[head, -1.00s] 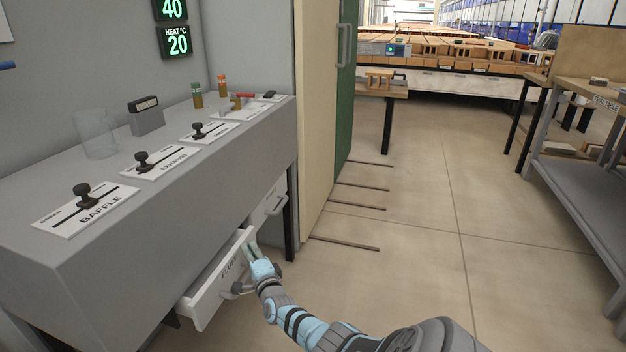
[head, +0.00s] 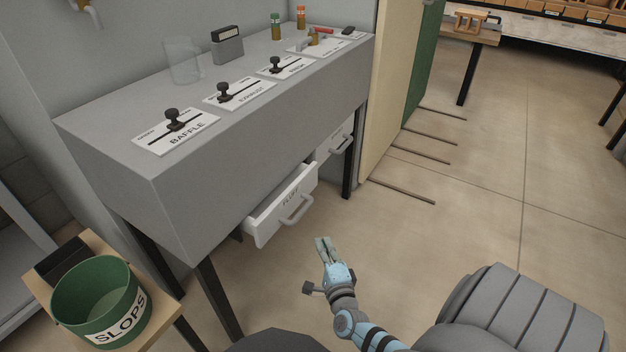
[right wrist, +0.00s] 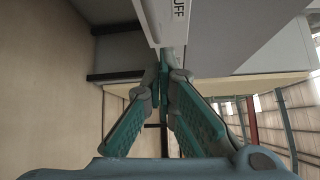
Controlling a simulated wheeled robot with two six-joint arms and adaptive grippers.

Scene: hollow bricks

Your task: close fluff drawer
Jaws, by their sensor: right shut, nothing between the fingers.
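The fluff drawer (head: 262,226) is white, with a FLUFF label and a grey bar handle (head: 297,209) on its front. It sticks out, open, from under the grey control bench. My right gripper (head: 323,243) is shut and empty. In the head view it shows just right of and below the drawer front, apart from the handle. In the right wrist view the shut fingertips (right wrist: 167,58) point toward the white drawer front (right wrist: 172,14), and only part of its label shows. My left gripper is not in view.
A second white drawer (head: 337,146) sits under the bench (head: 215,165), further back. Dark bench legs (head: 220,300) stand near the drawer. A green SLOPS bucket (head: 103,300) stands on a small table at lower left. Floor (head: 430,240) to the right is clear.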

